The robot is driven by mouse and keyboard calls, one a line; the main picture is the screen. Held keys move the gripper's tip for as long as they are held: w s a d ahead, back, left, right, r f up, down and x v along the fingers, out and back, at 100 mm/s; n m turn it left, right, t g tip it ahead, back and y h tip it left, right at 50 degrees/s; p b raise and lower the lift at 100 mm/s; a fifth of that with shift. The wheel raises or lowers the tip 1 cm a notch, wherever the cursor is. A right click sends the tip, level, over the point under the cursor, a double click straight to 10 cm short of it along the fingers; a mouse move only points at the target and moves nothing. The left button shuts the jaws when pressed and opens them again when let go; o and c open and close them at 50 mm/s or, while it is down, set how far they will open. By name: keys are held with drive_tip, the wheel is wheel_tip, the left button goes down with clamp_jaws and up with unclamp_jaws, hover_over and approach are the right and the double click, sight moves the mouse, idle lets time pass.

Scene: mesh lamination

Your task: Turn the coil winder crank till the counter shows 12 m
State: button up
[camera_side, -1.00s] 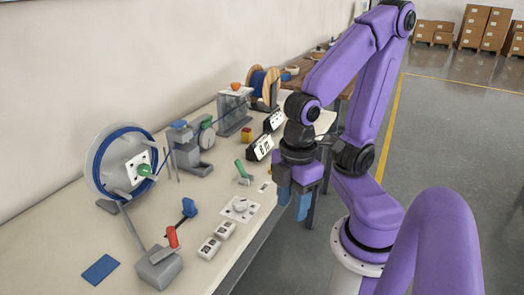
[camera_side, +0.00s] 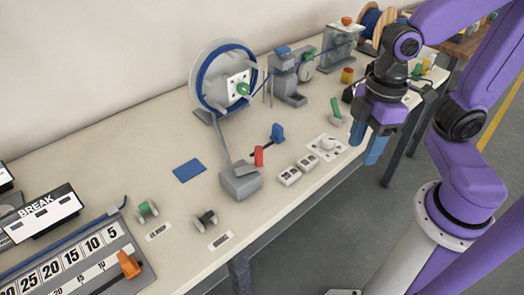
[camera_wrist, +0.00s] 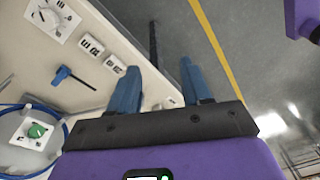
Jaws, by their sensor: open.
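The coil winder is a grey disc (camera_side: 207,82) wound with blue cable, standing upright at the back of the bench in the side view. A green knob (camera_side: 243,89) sits on a white plate at its centre. The knob also shows in the wrist view (camera_wrist: 37,130), at lower left. I cannot tell which part is the crank. My gripper (camera_side: 377,146) is open and empty, pointing down near the bench's front edge, well to the right of the winder. Its blue fingers show apart in the wrist view (camera_wrist: 160,88). I can read no metre counter; my gripper hides part of the bench.
A dial plate (camera_side: 327,147), two white blocks (camera_side: 298,170), a blue-handled lever (camera_side: 277,133) and a grey box with red handle (camera_side: 240,182) stand between gripper and winder. A length scale (camera_side: 75,265) and BREAK sign (camera_side: 42,215) are at left. Bench around the blue pad (camera_side: 189,170) is clear.

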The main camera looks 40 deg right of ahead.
drive_tip(key=w+a+r+y, duration=0.15)
drive_tip(key=w+a, duration=0.25)
drive_tip(key=w, duration=0.6)
drive_tip(key=t+y, duration=0.1)
drive_tip(key=t, duration=0.1)
approach(256, 165)
drive_tip(key=x, duration=0.5)
drive_tip(key=w+x, duration=0.1)
drive_tip(key=x, duration=0.1)
drive_tip(key=shift+a+f, duration=0.25)
drive_tip(key=shift+a, duration=0.05)
drive_tip(key=shift+m, duration=0.3)
clamp_jaws()
